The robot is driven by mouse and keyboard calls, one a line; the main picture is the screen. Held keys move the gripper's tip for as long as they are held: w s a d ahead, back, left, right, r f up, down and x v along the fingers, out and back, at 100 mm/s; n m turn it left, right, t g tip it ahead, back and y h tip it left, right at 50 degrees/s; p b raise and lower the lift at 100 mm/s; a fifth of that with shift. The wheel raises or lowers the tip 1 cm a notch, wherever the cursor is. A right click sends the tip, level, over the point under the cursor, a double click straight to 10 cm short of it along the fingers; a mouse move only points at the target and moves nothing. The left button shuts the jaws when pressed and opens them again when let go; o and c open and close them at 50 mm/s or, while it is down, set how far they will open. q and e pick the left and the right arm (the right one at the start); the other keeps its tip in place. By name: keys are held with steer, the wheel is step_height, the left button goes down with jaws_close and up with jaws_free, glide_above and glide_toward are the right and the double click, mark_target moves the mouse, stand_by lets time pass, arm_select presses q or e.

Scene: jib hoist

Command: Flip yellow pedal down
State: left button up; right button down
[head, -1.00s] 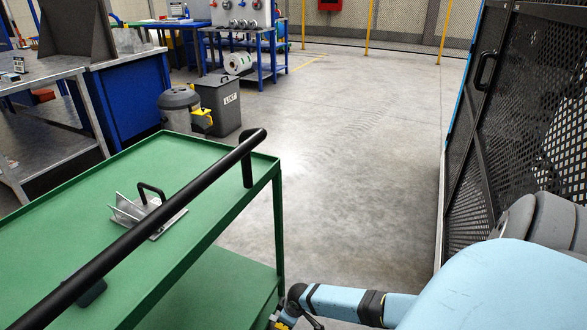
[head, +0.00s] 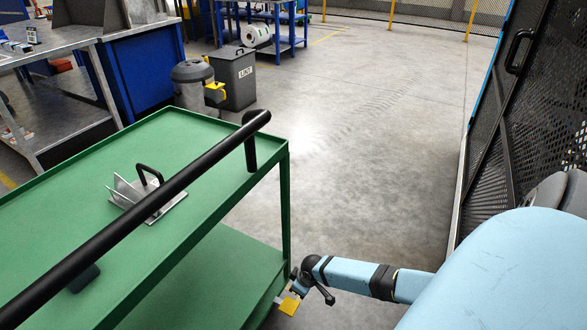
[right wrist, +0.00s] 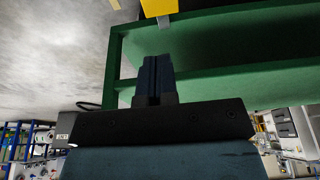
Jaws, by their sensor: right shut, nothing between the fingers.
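The yellow pedal (head: 289,304) shows at the bottom of the head view, low beside the near right leg of the green cart (head: 180,215). It also shows as a yellow block (right wrist: 158,8) at the top edge of the right wrist view, partly cut off. My right gripper (head: 299,284) is right by the pedal in the head view, small and partly hidden by its own wrist. In the right wrist view its dark fingers (right wrist: 155,62) are shut and empty, pointing toward the pedal with a visible gap in the picture. I cannot tell whether any part touches the pedal. My left gripper is not in view.
The cart's black handle bar (head: 150,215) runs over its top, where a metal bracket piece (head: 145,195) lies. A black mesh panel (head: 505,130) stands at right. Grey bins (head: 233,78) and a workbench (head: 60,60) stand at back left. The floor between is clear.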

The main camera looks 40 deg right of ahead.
step_height(320, 180, down, 2)
steer(key=b, duration=0.8)
glide_toward(290, 307)
steer(key=x, duration=0.6)
steer(key=shift+w+d, duration=0.1)
steer(key=shift+w, duration=0.15)
steer(key=shift+f, duration=0.4)
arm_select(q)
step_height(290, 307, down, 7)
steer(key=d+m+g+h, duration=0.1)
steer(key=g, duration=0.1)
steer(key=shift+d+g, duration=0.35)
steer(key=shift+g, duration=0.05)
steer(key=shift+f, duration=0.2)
arm_select(e)
steer(key=shift+s, duration=0.1)
